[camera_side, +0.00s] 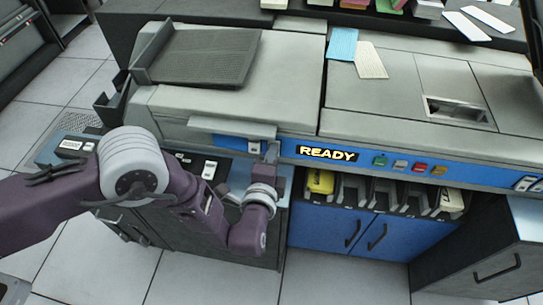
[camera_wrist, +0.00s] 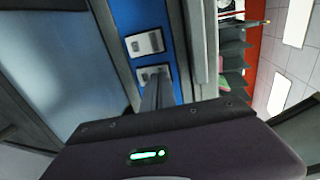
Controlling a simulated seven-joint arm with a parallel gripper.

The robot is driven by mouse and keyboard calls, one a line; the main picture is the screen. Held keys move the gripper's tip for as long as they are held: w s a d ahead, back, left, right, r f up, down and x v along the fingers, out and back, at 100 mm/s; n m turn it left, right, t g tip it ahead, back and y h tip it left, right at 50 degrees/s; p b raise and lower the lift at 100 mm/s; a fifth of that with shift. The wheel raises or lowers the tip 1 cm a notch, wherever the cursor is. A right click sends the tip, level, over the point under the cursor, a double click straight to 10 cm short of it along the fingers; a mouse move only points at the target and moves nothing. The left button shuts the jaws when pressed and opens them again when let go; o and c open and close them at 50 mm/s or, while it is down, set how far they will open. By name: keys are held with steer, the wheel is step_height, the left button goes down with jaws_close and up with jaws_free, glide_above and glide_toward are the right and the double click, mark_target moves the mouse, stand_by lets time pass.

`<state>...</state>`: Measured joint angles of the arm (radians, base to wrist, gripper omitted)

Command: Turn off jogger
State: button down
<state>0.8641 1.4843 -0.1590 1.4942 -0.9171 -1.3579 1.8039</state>
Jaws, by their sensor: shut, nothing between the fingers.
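The machine has a blue front panel. In the wrist view, two white rocker switches sit on this panel: one farther away (camera_wrist: 145,42) and one nearer (camera_wrist: 152,72). My gripper (camera_wrist: 156,84) is shut and empty, its fingertips overlapping the lower edge of the nearer switch. I cannot tell whether they touch it. In the side view, my gripper (camera_side: 272,152) is in front of the blue strip, just right of a white switch (camera_side: 254,147). The labels are too small to read, so I cannot tell which switch belongs to the jogger.
A lit READY sign (camera_side: 327,153) and several coloured buttons lie to the right on the panel. Card pockets (camera_side: 381,193) sit below, above blue cabinet doors (camera_side: 330,228). Another switch (camera_side: 209,169) is at left. A blue card (camera_side: 342,44) lies on top.

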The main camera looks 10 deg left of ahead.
steer(key=shift+s, duration=0.1)
steer(key=r+v, duration=0.2)
steer(key=v, duration=1.1)
steer(key=w+r+n+g+h, duration=0.25)
steer(key=w+r+n, duration=0.35)
steer(key=r, duration=0.5)
steer(key=w+a+r+n+g+h, duration=0.25)
steer(key=a+r, duration=0.25)
steer(key=r, duration=0.7)
steer(key=s+a+r+n+g+y, duration=0.1)
steer(key=s+a+r+n, duration=0.15)
steer(key=s+a, duration=0.45)
steer(key=s+a+r+n+g, duration=0.15)
steer(key=s+a+r, duration=0.3)
steer(key=a, duration=0.55)
steer(key=s+a+f+n+g+y, duration=0.1)
steer(key=s+a+n+y, duration=0.1)
steer(key=s+a, duration=0.3)
steer(key=s+a+f+n+g+y, duration=0.1)
steer(key=s+a+f+n+y, duration=0.1)
steer(key=s+a, duration=0.4)
steer(key=s+n, duration=0.1)
steer(key=s, duration=0.3)
steer(key=shift+s+a+f, duration=0.15)
steer(key=shift+s+f, duration=0.15)
steer(key=shift+s, duration=0.1)
steer(key=shift+n, duration=0.25)
